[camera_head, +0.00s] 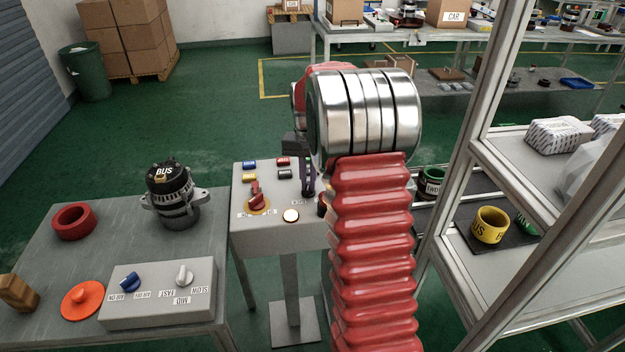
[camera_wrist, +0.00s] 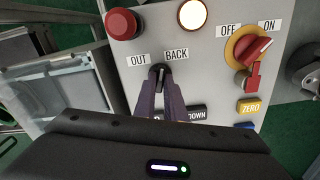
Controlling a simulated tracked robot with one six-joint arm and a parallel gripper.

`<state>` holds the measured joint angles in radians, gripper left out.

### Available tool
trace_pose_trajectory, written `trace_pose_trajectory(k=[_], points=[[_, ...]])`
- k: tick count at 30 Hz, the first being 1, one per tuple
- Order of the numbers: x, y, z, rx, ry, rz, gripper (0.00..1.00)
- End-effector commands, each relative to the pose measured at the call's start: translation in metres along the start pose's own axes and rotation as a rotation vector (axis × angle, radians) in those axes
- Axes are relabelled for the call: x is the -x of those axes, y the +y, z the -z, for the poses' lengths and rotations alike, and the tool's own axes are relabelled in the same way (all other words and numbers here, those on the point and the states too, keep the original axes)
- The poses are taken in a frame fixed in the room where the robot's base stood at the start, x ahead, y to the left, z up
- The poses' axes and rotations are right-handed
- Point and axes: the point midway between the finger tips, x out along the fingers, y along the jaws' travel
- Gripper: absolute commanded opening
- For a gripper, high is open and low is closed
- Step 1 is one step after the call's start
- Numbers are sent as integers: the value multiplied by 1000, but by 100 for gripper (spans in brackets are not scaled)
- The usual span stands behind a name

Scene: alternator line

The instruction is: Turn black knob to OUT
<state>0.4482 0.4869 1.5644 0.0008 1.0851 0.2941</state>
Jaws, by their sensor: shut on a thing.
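The black knob (camera_wrist: 158,70) is on the grey control panel (camera_wrist: 200,60), just below the OUT label (camera_wrist: 137,60) and the BACK label (camera_wrist: 177,55) in the wrist view. My gripper (camera_wrist: 160,84) is shut on the knob, with one purple finger on each side. The knob's grip stands roughly upright in the picture, between the two labels; its exact pointing is hard to tell.
On the panel are a red button (camera_wrist: 122,23), a lit white button (camera_wrist: 192,14), a red OFF/ON switch (camera_wrist: 252,48) and a yellow ZERO button (camera_wrist: 249,107). A table (camera_head: 120,215) with an alternator (camera_head: 175,195) stands left. A metal shelf rack (camera_head: 465,150) stands close on the right.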

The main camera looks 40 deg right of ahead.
Motion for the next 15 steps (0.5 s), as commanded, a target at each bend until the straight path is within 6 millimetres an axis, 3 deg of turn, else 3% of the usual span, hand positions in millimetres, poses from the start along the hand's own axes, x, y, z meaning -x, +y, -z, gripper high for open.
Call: trace_pose_trajectory(k=[15], points=[[-5, 4, -4, 487, -20, -5, 0]])
